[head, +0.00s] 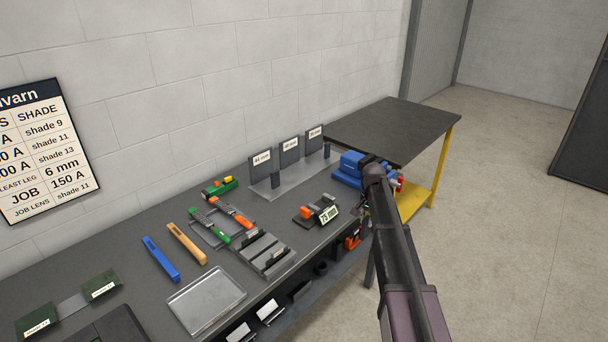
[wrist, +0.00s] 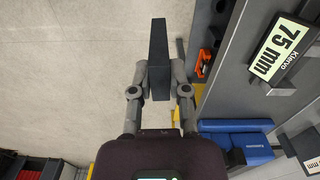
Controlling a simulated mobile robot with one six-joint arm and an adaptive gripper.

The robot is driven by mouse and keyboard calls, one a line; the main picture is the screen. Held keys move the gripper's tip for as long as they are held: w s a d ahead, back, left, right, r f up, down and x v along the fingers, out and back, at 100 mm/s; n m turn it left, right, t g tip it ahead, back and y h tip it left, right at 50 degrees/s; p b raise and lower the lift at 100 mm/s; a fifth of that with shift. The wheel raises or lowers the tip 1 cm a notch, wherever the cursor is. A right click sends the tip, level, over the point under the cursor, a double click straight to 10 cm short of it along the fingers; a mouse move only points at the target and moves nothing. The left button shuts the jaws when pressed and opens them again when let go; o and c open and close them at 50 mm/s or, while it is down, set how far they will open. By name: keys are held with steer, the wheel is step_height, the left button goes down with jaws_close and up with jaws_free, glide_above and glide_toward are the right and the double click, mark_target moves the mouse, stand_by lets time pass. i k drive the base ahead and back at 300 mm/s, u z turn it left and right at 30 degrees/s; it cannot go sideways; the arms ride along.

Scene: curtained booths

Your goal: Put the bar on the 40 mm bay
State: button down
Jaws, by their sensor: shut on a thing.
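My gripper (wrist: 159,78) is shut on a dark grey bar (wrist: 158,45), which stands out past the fingertips in the wrist view. Below it in that view is the pale floor, beyond the workbench edge. In the head view my arm hides the gripper and most or all of the bar. The bay rack is a grey metal base (head: 298,181) at the back of the bench, with three upright dark plates carrying white labels: left plate (head: 261,170), middle plate (head: 289,154), right plate (head: 314,141). The labels are too small to read surely.
A gauge block labelled 75 mm (head: 327,214) is on the bench, also in the wrist view (wrist: 282,50). A blue vise (head: 349,166) stands near my arm. Slotted grey blocks (head: 262,252), files, an empty tray (head: 206,300) and a side table (head: 400,125) are around.

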mark_target(303, 172)
steer(key=u, duration=0.5)
steer(key=i, duration=1)
steer(key=u, duration=0.05)
